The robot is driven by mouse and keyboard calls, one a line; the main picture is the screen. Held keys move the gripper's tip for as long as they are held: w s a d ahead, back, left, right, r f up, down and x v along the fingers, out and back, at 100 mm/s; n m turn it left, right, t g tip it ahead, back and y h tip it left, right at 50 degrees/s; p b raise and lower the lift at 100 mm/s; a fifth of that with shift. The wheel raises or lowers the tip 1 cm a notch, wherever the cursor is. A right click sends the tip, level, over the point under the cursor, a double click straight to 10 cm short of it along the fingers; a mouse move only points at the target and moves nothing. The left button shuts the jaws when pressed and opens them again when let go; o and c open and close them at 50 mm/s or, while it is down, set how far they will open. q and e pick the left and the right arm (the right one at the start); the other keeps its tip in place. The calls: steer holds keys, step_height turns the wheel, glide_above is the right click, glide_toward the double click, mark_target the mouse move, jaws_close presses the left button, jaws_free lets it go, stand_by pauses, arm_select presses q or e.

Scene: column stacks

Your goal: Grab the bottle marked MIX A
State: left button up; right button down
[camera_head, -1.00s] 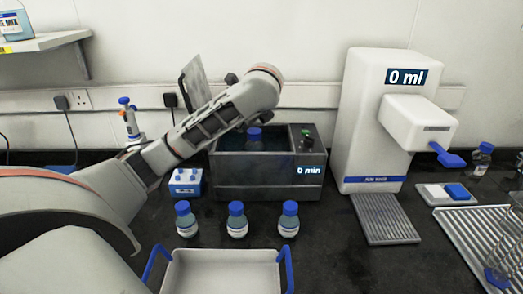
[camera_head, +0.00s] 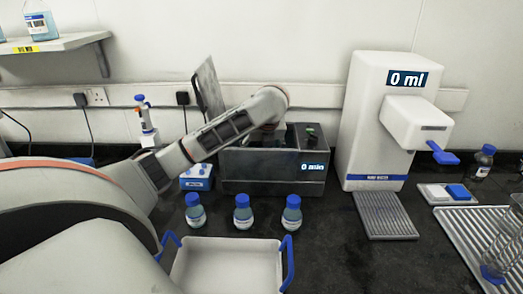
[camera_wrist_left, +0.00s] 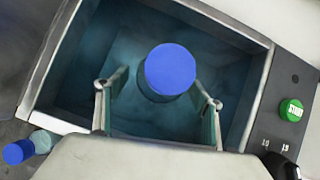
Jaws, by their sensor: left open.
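A blue-capped bottle (camera_wrist_left: 170,70) stands in the water bath (camera_head: 275,172), as the left wrist view shows. My left gripper (camera_wrist_left: 157,94) is open above the bath, with one finger on each side below the cap in that view. The fingers look apart from the bottle. In the head view my arm hides this bottle and the gripper. Three more blue-capped bottles, left (camera_head: 195,213), middle (camera_head: 243,213) and right (camera_head: 291,214), stand in front of the bath. I cannot read MIX A on any label. My right gripper is not in view.
A white tray with blue handles (camera_head: 228,268) lies in front of the bottles. A blue rack (camera_head: 196,178) stands left of the bath. A white dispenser (camera_head: 380,120) reading 0 ml stands to the right. A shelf (camera_head: 60,42) is at upper left.

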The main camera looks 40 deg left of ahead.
arm_select(q)
steer(key=shift+x, duration=1.05)
steer(key=shift+r, duration=0.1)
steer(key=c, duration=1.7)
step_height(320, 180, up, 20)
